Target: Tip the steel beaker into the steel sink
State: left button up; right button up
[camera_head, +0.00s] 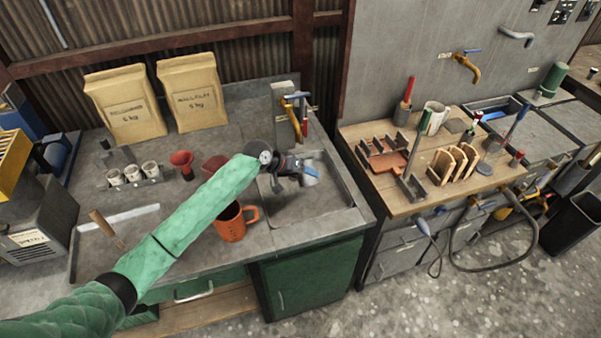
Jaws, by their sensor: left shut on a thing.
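My left arm, in a green sleeve, reaches in from the lower left. My left gripper (302,168) is over the steel sink (325,208) set in the grey worktop. It is shut on the small steel beaker (310,177), which shows grey with a pale bluish part at the right end of the gripper. The beaker is above the basin and looks tilted, but the gripper partly hides it and I cannot tell its exact angle or contents. My right gripper is not in view.
An orange mug (232,222) stands left of the basin, under my arm. Two paper sacks (125,103) stand at the back left. A wooden-topped bench (433,205) with tools is to the right.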

pick_arm(q)
jog(key=shift+t, duration=0.3)
jog(key=shift+f+m+t, duration=0.2)
jog(key=shift+m+t, duration=0.1)
jog(key=shift+w+f+m+t+y+b, duration=0.15)
jog(key=shift+f+m+t+y+b, duration=0.2)
jog(key=shift+t+b, duration=0.4)
jog(key=shift+w+a+m+t+b, duration=0.1)
jog(key=shift+w+m+t+b, duration=0.1)
jog(key=shift+m+t+b, duration=0.3)
jog(key=shift+w+r+t, duration=0.1)
jog(key=shift+t, duration=0.25)
